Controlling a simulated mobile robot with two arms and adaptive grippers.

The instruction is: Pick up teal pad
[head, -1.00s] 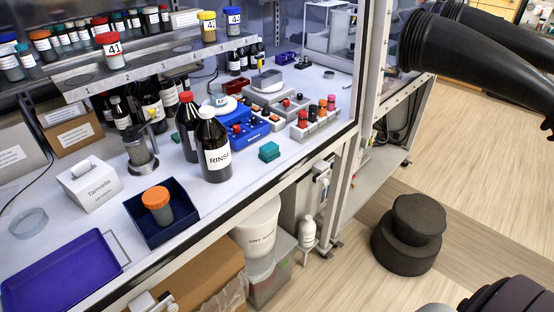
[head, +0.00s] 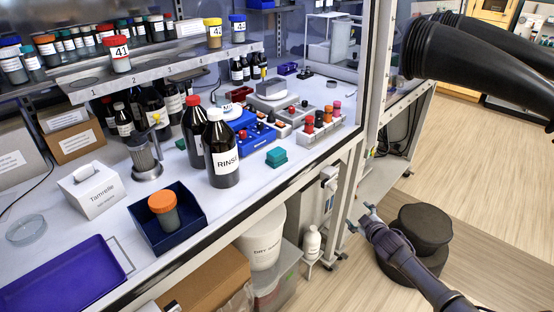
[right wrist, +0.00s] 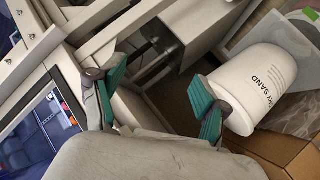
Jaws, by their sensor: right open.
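The teal pad (head: 276,156) is a small block-like piece, apparently stacked, lying on the white bench near its front edge. It is right of the dark RINSE bottle (head: 223,160). My right gripper (head: 365,222) is open and empty, outside the bench, to the right of and below the pad in the head view. In the right wrist view its two teal-lined fingers stand wide apart (right wrist: 155,105) with nothing between them. I cannot make out the teal pad in that view. A small part of what may be my left gripper (head: 168,307) shows at the bottom edge.
A frame post (head: 366,120) stands between the bench and the black glove sleeves (head: 480,62). A rack with coloured caps (head: 320,125) lies behind the pad. A navy tray (head: 190,232) holds an orange-capped jar. A white DRY SAND bucket (head: 264,238) stands below the bench.

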